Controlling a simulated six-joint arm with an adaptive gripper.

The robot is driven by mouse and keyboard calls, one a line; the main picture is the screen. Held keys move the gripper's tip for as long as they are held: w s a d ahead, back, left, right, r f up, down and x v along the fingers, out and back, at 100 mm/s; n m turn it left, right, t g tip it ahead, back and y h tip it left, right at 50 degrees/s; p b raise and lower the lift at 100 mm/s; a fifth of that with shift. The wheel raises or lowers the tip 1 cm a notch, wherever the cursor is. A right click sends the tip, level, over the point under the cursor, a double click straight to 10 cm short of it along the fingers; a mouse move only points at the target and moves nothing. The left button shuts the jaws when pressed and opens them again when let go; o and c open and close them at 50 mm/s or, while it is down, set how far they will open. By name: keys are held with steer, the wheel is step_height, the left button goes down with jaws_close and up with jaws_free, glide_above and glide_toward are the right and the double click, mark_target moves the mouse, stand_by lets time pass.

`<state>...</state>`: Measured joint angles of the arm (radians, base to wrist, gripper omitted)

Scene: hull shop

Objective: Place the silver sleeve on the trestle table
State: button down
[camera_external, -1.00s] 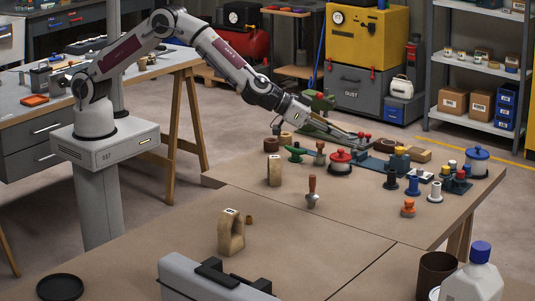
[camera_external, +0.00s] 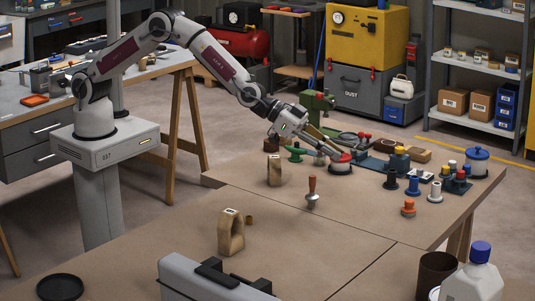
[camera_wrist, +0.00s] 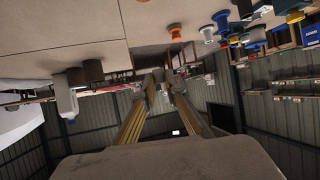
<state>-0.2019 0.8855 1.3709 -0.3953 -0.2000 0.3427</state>
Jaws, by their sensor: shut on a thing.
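My gripper (camera_external: 326,143) is over the far part of the brown-topped table (camera_external: 330,225), above the small tools there. In the wrist view its two yellowish fingers (camera_wrist: 160,80) run close together toward a small greyish thing at their tips. It seems to be the silver sleeve (camera_wrist: 158,74), but it is small and dark there, and I cannot make it out in the external view. The brown table shows a wooden leg at the right.
Near my gripper are a red-topped round tin (camera_external: 340,163), a green clamp-like tool (camera_external: 294,153) and a wooden block (camera_external: 275,170). Coloured spools and a blue-lidded pot (camera_external: 477,160) are at the right. The table's middle front is clear.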

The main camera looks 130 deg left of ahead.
steer(key=d+f+m+h, duration=0.3)
steer(key=d+f+h, duration=0.1)
steer(key=d, duration=0.5)
steer(key=shift+s+d+f+m+t, duration=0.2)
steer(key=shift+d+f+m+t, duration=0.1)
steer(key=shift+f, duration=0.45)
stand_by(0.6)
stand_by(0.5)
glide_above(309, 223)
steer(key=shift+d+f, duration=0.15)
steer(key=shift+f, duration=3)
steer(key=shift+f, duration=1.9)
